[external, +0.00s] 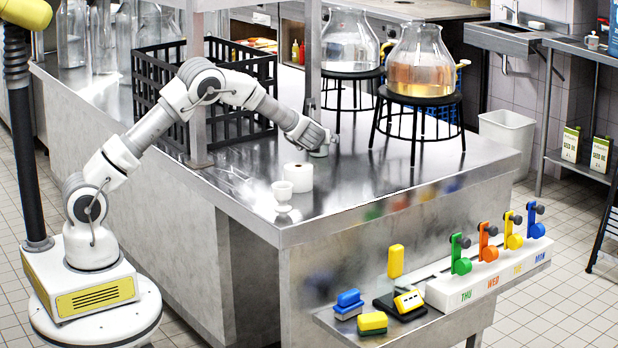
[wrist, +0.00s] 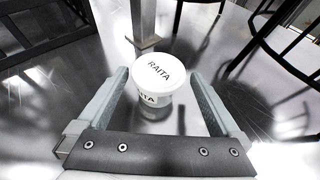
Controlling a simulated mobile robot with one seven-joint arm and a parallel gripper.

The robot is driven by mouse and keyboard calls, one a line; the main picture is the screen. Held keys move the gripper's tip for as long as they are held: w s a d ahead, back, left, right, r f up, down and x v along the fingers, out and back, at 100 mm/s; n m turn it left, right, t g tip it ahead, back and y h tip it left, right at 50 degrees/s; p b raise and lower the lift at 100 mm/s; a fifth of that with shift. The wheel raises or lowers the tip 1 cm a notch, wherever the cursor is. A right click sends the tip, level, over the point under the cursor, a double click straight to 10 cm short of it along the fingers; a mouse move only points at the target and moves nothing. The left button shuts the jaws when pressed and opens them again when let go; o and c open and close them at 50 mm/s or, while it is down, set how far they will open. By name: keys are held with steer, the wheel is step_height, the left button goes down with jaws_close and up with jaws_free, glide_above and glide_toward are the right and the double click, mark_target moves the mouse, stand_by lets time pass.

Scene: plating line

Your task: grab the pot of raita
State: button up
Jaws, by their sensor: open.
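The pot of raita (wrist: 160,72) is a white round tub with a white lid, with "RAITA" printed on lid and side. In the wrist view it stands upright on the shiny steel counter (external: 370,180). My gripper (wrist: 158,84) is open, with one finger on each side of the pot. Gaps show between the fingers and the tub, and nothing is clamped. In the external view my gripper (external: 318,143) is low over the counter near the steel post (external: 313,60). The pot is mostly hidden there.
Two stools with glass jars (external: 418,65) stand to the right of my gripper. A black crate (external: 160,80) stands to the left. White pots (external: 298,178) sit nearer the counter's front corner. The post's foot (wrist: 148,43) is just beyond the raita.

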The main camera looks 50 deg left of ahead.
steer(key=shift+x, duration=1.1)
steer(key=shift+a+r, duration=0.2)
steer(key=c, duration=1.2)
steer(key=shift+r, duration=0.1)
